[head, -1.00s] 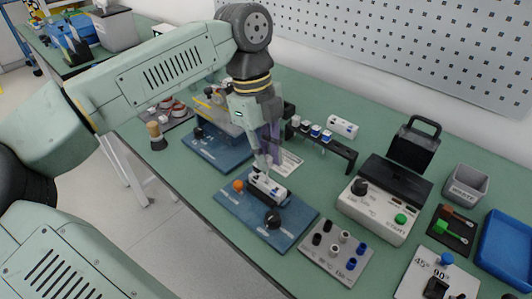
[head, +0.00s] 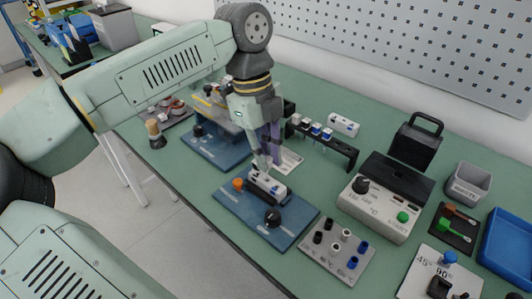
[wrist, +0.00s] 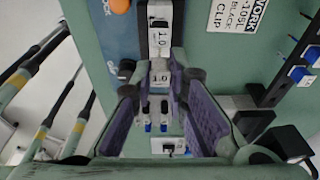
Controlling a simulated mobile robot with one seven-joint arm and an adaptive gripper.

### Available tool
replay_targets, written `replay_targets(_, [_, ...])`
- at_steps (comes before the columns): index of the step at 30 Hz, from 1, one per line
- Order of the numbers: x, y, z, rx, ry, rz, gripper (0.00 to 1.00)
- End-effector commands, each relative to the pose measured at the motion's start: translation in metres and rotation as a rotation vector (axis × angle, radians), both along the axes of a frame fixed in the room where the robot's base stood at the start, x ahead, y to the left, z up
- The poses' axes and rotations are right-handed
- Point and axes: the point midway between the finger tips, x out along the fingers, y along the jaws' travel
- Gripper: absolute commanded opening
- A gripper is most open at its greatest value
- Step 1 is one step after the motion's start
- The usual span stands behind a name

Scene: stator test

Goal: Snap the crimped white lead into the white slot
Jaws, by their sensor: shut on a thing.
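My gripper (head: 262,165) points down over a white terminal block (head: 268,187) on the near blue board (head: 240,208). Its purple-padded fingers (wrist: 158,78) show in the wrist view, shut on a small white piece marked 1.0 (wrist: 159,76), which I take to be the white lead. The block, in a dark holder, also shows in the wrist view (wrist: 161,14), just beyond the fingertips, with another 1.0 mark on it. The fingers partly hide the block in the head view. I cannot tell the white slot apart or whether the lead touches it.
A black rack (head: 335,149) with several labelled leads stands behind to the right. A black knob (head: 272,217) and an orange knob (head: 238,184) sit on the near board. A tray of terminals (head: 337,252) and a heater box (head: 378,207) stand to the right. Another blue board lies behind left.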

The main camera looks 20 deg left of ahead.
Motion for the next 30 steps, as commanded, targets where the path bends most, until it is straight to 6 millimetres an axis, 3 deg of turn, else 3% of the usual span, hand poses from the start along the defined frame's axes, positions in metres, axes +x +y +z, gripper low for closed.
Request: replay_targets(30, [0.0, 0.0, -0.014, 0.0, 0.0, 0.0, 0.0])
